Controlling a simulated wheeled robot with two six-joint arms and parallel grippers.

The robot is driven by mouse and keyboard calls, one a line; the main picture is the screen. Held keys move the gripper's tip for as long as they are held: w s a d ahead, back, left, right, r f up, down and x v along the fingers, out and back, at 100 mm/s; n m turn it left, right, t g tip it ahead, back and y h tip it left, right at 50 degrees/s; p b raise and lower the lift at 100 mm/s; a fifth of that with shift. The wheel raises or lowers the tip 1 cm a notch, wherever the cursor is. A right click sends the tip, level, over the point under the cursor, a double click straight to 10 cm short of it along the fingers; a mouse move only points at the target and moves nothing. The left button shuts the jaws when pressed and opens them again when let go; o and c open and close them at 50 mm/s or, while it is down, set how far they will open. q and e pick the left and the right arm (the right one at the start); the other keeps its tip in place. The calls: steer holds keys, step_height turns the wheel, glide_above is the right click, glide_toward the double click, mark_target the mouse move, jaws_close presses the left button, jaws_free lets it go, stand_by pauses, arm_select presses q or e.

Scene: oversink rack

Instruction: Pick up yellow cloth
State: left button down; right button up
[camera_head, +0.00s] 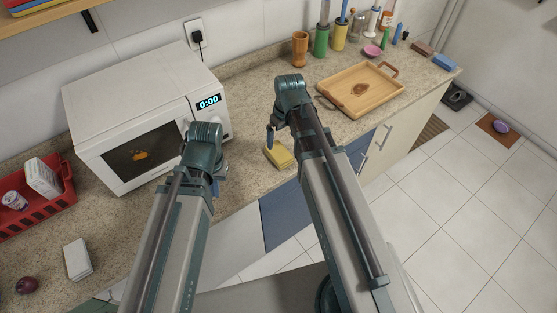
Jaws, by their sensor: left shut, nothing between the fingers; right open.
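The yellow cloth (280,154) looks like a small folded block. It lies on the speckled counter near its front edge, right of the microwave. My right gripper (270,136) is open just above and behind the cloth, pointing down; only a dark fingertip shows beside the arm's wrist, and I see nothing held. My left gripper (216,186) is shut and empty in front of the microwave, left of the cloth, and mostly hidden behind its own arm.
A white microwave (150,80) stands behind my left arm. A red basket (66,180) is at left. Counter (262,90) between microwave and tray is clear.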

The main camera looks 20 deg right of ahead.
mark_target(279, 152)
arm_select(q)
steer(key=shift+f+b, duration=3.65)
steer(key=shift+f, duration=0.6)
arm_select(e)
steer(key=shift+w+a+f, duration=0.15)
steer(key=shift+f, duration=1.25)
steer(key=shift+w+a+f, duration=0.1)
steer(key=shift+f, duration=1.3)
steer(key=shift+w+a+f, duration=0.15)
steer(key=shift+f, duration=1.25)
arm_select(q)
steer(key=shift+r, duration=0.1)
arm_select(e)
steer(key=shift+r, duration=0.1)
steer(key=c, duration=1.4)
arm_select(q)
steer(key=shift+r, duration=0.15)
arm_select(e)
steer(key=shift+r, duration=0.1)
